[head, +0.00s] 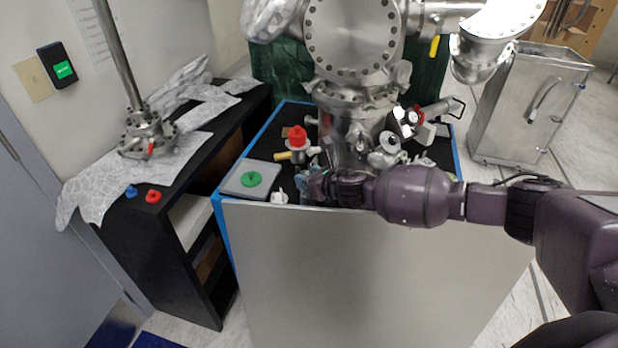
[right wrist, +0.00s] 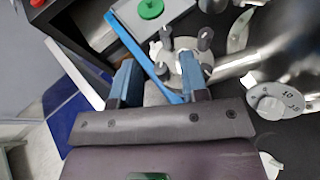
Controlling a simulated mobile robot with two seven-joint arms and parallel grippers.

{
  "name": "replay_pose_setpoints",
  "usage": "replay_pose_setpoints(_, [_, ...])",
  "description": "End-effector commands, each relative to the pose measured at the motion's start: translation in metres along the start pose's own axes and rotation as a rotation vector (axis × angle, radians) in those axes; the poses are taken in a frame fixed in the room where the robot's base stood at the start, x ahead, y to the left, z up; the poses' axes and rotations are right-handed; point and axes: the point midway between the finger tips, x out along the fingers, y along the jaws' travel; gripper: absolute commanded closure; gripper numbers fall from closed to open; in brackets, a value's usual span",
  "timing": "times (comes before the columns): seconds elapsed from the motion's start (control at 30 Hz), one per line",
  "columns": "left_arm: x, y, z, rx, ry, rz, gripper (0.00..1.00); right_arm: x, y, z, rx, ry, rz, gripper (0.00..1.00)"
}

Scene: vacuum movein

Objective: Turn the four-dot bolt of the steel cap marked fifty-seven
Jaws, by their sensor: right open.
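In the right wrist view a round steel cap (right wrist: 186,72) with several dark upright bolts stands near the table edge, just beyond my fingers. I cannot read a number or dots on it. My right gripper (right wrist: 158,62) is open, its blue fingers apart with nothing held between them. The right finger overlaps the cap in the picture; I cannot tell whether they touch. In the head view my right gripper (head: 312,185) is at the table's front edge, and the cap is mostly hidden there. My left gripper is not in view.
A steel disc with engraved marks (right wrist: 277,101) sits right of the cap. A green disc (head: 251,179) lies on a grey box (head: 240,190). A valve with a red knob (head: 297,138) stands behind it. The large steel chamber (head: 350,120) rises close behind my gripper.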

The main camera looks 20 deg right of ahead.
Motion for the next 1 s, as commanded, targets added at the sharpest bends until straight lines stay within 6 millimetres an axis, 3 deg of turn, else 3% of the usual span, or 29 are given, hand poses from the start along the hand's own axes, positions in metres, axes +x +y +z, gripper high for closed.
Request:
replay_pose_setpoints(0.13, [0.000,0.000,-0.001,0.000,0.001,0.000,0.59,0.000,0.000,0.000,0.000,0.000,0.000,0.62])
replay_pose_setpoints(0.4, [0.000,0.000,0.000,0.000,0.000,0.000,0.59,0.000,0.000,0.000,0.000,0.000,0.000,1.00])
replay_pose_setpoints(0.67, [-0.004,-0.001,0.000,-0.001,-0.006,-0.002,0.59,-0.001,0.001,0.001,0.007,0.000,-0.018,1.00])
replay_pose_setpoints(1.0, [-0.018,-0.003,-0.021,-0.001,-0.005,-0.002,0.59,-0.001,0.005,0.003,0.081,0.002,-0.188,1.00])
